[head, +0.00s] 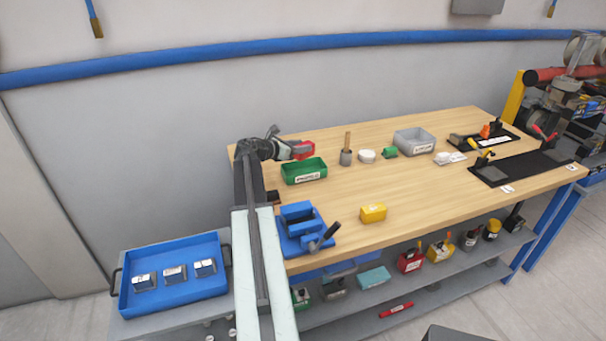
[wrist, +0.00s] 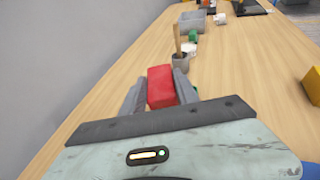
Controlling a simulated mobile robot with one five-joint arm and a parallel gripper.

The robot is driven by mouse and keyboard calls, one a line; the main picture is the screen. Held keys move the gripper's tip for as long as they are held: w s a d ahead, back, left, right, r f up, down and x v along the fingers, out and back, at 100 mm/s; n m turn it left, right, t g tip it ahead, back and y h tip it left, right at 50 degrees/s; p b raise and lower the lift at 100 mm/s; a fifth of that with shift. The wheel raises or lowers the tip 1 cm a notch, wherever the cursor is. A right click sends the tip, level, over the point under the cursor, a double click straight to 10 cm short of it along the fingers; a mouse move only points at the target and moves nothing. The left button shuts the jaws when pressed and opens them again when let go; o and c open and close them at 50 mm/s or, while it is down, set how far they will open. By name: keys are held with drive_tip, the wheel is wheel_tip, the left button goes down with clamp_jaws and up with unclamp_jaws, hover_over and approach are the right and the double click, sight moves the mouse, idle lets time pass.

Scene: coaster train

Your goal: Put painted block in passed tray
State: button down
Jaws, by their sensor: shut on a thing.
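My gripper (head: 292,151) is shut on a red painted block (head: 303,149). In the wrist view the red block (wrist: 161,86) sits between the two grey fingers (wrist: 160,95). In the head view the block appears just above the back edge of a green tray (head: 304,173) with a white label on its front, whose text is too small to read surely. How high the block is above the table is hard to tell. A grey tray (head: 414,141), also labelled, stands farther right.
A cup with a brush (head: 346,153), a white round piece (head: 367,156) and a green piece (head: 389,152) stand right of the green tray. A blue vise (head: 303,226) and yellow block (head: 373,212) are nearer the front edge. The middle of the table is clear.

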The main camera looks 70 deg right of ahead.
wheel_tip(320, 180, down, 9)
drive_tip(key=b, duration=0.7)
drive_tip(key=shift+r, duration=0.45)
drive_tip(key=shift+f, duration=0.1)
drive_tip(key=c, duration=1.3)
unclamp_jaws()
drive_tip(key=shift+f, duration=0.1)
drive_tip(key=shift+o, duration=0.5)
drive_tip(key=shift+a+r+p, duration=0.15)
drive_tip(key=shift+r+p, duration=0.15)
drive_tip(key=p+v, duration=0.3)
drive_tip(key=v, duration=0.7)
drive_tip(key=shift+w+a+r, duration=0.1)
drive_tip(key=shift+w+a, duration=0.05)
drive_tip(key=shift+a, duration=0.15)
drive_tip(key=shift+w+a, duration=0.25)
drive_tip(key=shift+a, duration=0.2)
